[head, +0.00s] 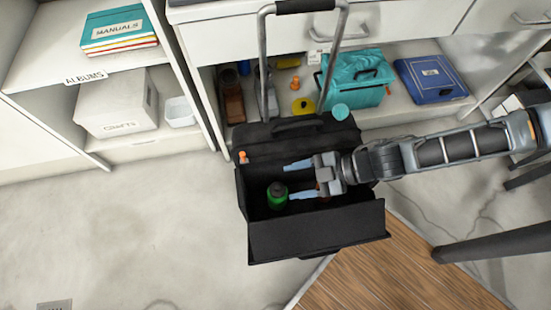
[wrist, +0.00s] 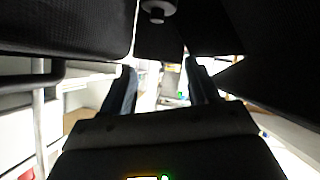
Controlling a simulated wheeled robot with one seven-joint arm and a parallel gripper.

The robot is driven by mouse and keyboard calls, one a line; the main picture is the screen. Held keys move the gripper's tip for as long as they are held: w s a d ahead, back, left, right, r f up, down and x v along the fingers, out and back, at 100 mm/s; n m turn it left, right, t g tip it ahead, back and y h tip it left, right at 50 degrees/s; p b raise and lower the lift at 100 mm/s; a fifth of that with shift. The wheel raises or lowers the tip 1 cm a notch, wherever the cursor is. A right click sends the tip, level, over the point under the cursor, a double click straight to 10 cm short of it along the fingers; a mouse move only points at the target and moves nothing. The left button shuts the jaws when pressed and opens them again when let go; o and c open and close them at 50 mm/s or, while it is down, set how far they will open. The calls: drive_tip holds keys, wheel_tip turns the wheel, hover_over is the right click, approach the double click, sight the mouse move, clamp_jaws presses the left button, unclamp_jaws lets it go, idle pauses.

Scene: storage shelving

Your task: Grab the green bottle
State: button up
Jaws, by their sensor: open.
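The green bottle (head: 277,198) with a dark cap stands in the open black wheeled case (head: 318,236), near its left end in the head view. My gripper (head: 287,181) reaches in from the right over the case, with its two fingers spread and pointing left. The lower fingertip in the picture is close beside the bottle; I cannot tell whether they touch. Nothing is seen between the fingers in the head view. In the wrist view the gripper (wrist: 158,68) shows two fingers apart, with no clear sight of the bottle between them.
The case's pull handle (head: 264,60) stands up behind it. A small orange figure (head: 243,157) and a teal round item (head: 340,111) sit on the case. A teal bag (head: 357,80) and blue box (head: 430,79) are on the shelf behind. Floor at left is clear.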

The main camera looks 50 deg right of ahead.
sight(269, 190)
drive_tip(key=f+m+b, duration=0.1)
drive_tip(key=f, duration=0.1)
drive_tip(key=f+m+b, duration=0.1)
drive_tip(key=f+m, duration=0.1)
drive_tip(key=f, duration=0.1)
drive_tip(key=shift+w+d+f+b, duration=0.1)
drive_tip(key=shift+d+f+b, duration=0.2)
drive_tip(key=shift+d+b, duration=0.1)
drive_tip(key=shift+w+a+f+m, duration=0.2)
drive_tip(key=shift+f+m, duration=0.15)
drive_tip(key=shift+m, duration=0.25)
drive_tip(key=b+x, duration=0.3)
drive_tip(key=x, duration=0.4)
drive_tip(key=shift+w+f, duration=0.1)
drive_tip(key=shift+w, duration=0.15)
clamp_jaws()
